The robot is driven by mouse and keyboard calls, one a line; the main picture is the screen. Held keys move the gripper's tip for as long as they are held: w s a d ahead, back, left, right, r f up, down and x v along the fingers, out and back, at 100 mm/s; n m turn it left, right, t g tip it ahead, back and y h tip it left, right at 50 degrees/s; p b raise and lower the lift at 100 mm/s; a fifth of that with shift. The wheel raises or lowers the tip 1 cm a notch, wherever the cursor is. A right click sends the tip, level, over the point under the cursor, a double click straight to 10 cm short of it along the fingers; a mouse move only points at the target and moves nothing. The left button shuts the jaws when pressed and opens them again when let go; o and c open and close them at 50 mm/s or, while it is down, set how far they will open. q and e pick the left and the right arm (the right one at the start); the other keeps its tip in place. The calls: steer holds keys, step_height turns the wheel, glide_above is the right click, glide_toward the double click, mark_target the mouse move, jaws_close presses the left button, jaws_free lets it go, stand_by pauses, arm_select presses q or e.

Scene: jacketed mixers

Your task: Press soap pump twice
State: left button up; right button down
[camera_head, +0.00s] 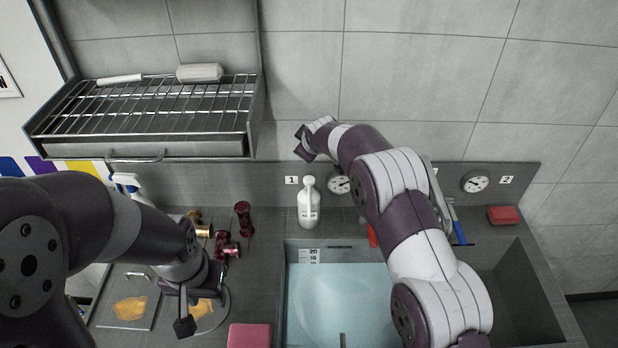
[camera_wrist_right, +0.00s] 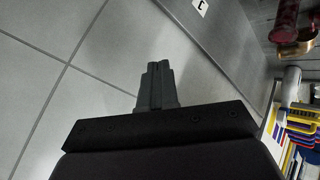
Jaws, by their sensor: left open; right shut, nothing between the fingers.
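The soap pump (camera_head: 308,206) is a white bottle with a narrow neck and a small label. It stands upright on the counter behind the basin, below the number 1 plate. My right gripper (camera_head: 303,145) is shut and empty, above the bottle and apart from it, near the wall. Its closed fingers (camera_wrist_right: 157,86) also show in the right wrist view, against the tiled wall; I cannot make out the pump there. My left gripper (camera_head: 196,302) is open and empty, low over the left counter, well away from the pump.
A basin of bluish water (camera_head: 340,300) lies in front of the pump. A wire rack (camera_head: 150,110) hangs at the upper left. Red mills (camera_head: 243,218), a spray bottle (camera_head: 127,182) and a pink sponge (camera_head: 249,336) are on the left. A red block (camera_head: 503,215) sits at the right.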

mark_target(308, 178)
step_height(308, 178, down, 9)
steer(key=b, duration=0.6)
steer(key=shift+w+b, duration=0.15)
steer(key=shift+b, duration=0.2)
steer(key=shift+f, duration=0.1)
stand_by(1.5)
steer(key=shift+f+b, duration=0.35)
steer(key=shift+b, duration=0.1)
steer(key=shift+s+f+b, duration=0.2)
steer(key=shift+f+b, duration=0.65)
steer(key=shift+f, duration=0.25)
stand_by(0.8)
steer(key=shift+w+r+p, duration=0.15)
steer(key=shift+r+p, duration=0.9)
steer(key=shift+r, duration=0.3)
